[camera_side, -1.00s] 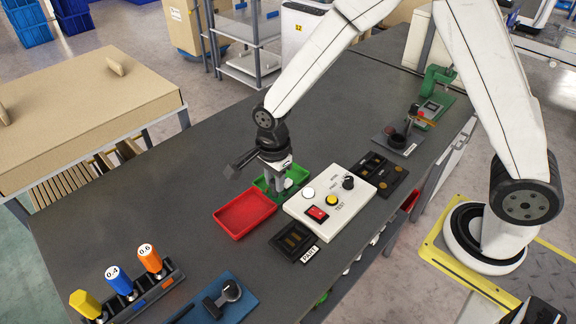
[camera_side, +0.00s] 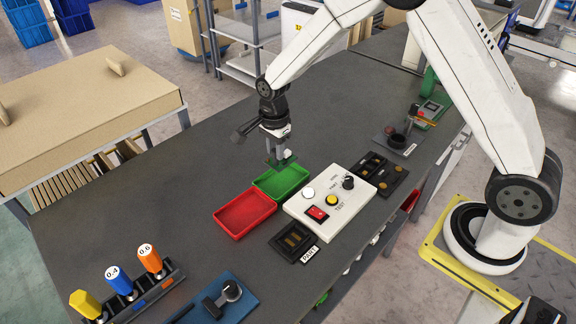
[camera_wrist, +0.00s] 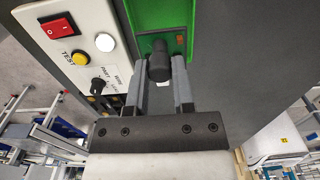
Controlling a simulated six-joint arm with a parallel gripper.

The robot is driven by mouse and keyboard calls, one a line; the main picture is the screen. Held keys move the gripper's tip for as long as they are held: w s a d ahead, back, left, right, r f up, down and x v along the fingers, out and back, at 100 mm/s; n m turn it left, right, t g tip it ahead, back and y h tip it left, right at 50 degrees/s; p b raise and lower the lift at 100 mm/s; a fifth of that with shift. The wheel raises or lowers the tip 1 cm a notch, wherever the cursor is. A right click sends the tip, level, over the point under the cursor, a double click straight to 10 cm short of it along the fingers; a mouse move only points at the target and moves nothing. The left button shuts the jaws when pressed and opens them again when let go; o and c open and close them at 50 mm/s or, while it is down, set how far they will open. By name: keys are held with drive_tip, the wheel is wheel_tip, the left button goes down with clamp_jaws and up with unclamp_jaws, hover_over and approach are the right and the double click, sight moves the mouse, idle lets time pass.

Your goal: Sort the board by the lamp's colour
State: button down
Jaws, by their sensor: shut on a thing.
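My gripper (camera_side: 279,152) hangs above the back edge of the green tray (camera_side: 298,183), its fingers shut on a small dark green circuit board (camera_side: 282,164). In the wrist view, my gripper (camera_wrist: 160,75) has its fingers around a black knob-like piece, with the board (camera_wrist: 178,48) beyond. The red tray (camera_side: 245,213) beside the green one looks empty. A white test box (camera_side: 305,209) stands to the right. Its round lamp (camera_side: 308,193) looks white, also in the wrist view (camera_wrist: 105,42); I cannot tell if it is lit.
The box carries a red switch (camera_side: 317,213), yellow button (camera_side: 332,201) and black knob (camera_side: 348,182). A black fixture (camera_side: 293,240) lies in front, a dark parts tray (camera_side: 377,172) behind. Upright coloured tools (camera_side: 118,278) and a blue mat (camera_side: 222,303) are at front left. The table's left side is clear.

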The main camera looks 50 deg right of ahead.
sight(276, 164)
drive_tip(key=shift+f, duration=2.45)
drive_tip(key=shift+f, duration=1)
idle(0.9)
drive_tip(key=shift+c, duration=2)
unclamp_jaws()
drive_tip(key=shift+r, duration=0.15)
drive_tip(key=shift+r, duration=3.4)
drive_tip(key=shift+s, duration=0.1)
